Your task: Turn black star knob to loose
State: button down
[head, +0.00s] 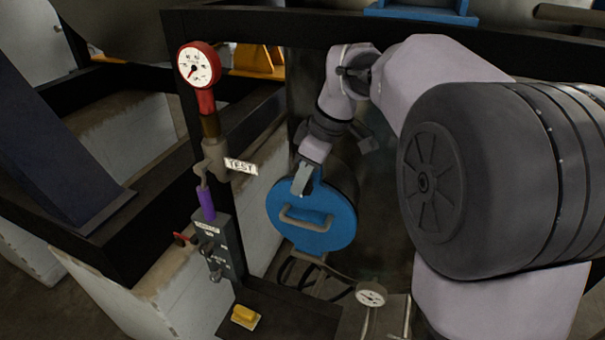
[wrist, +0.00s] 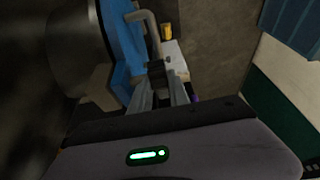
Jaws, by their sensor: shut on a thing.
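My gripper (head: 302,182) is at the upper edge of a round blue cover (head: 335,228) with a grey bar handle (head: 306,217). In the wrist view, a small black star knob (wrist: 157,70) sits between the tips of my gripper's fingers, beside the blue cover (wrist: 127,60). My gripper is shut on the black star knob. In the head view the knob is hidden by my gripper. How far the knob is turned cannot be told.
Left of the cover stand a red-rimmed gauge (head: 198,64), a valve with a TEST tag (head: 241,166) and a purple sleeve (head: 206,204). A second gauge (head: 370,294) is below the cover. A yellow block (head: 245,315) lies at the front. Black frame beams surround the place.

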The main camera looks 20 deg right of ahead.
jog(key=r+g+h+p, duration=0.1)
jog(key=p, duration=0.2)
jog(key=shift+a, duration=0.15)
jog(key=h+p, duration=0.1)
jog(key=p, duration=0.1)
jog(key=g+p, duration=0.1)
jog(key=p, duration=0.2)
jog(key=shift+w+a+h, duration=0.15)
jog(key=shift+w+h, duration=0.05)
jog(key=shift+h, duration=0.2)
jog(key=p, duration=0.2)
jog(key=g+h+p, duration=0.1)
jog(key=p, duration=0.1)
jog(key=shift+w+a+f+h+p, duration=0.1)
jog(key=shift+f+h+p, duration=0.15)
jog(key=shift+h+p, duration=0.1)
jog(key=shift+f+g+h+p, duration=0.3)
jog(key=shift+g+h+p, duration=0.3)
jog(key=shift+p, duration=0.65)
jog(key=shift+f, duration=0.15)
jog(key=c, duration=1.2)
grip_release()
jog(key=shift+c, duration=0.2)
jog(key=shift+a, duration=0.1)
